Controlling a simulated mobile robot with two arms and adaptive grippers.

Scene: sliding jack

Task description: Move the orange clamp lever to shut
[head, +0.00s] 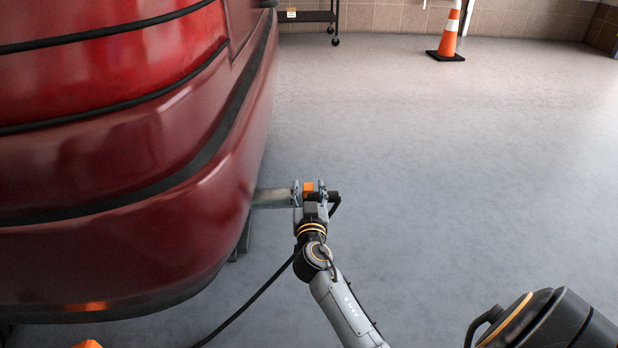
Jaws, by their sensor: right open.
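A small orange piece (308,187), which looks like the clamp lever, shows at the end of a grey metal bar (272,198). The bar sticks out from beside the red vehicle. My right gripper (310,185) is at this piece, with its fingers open on either side of it. I cannot tell whether the fingers touch it. Much of the clamp is hidden behind my gripper and wrist, so the lever's angle is unclear. My left gripper is not in view.
The red vehicle body (110,170) fills the left side, close to my right gripper. A black cable (250,303) runs down to the lower left. An orange bit (88,344) shows at the bottom edge. A traffic cone (449,35) and black cart (308,16) stand far back. Grey floor at right is clear.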

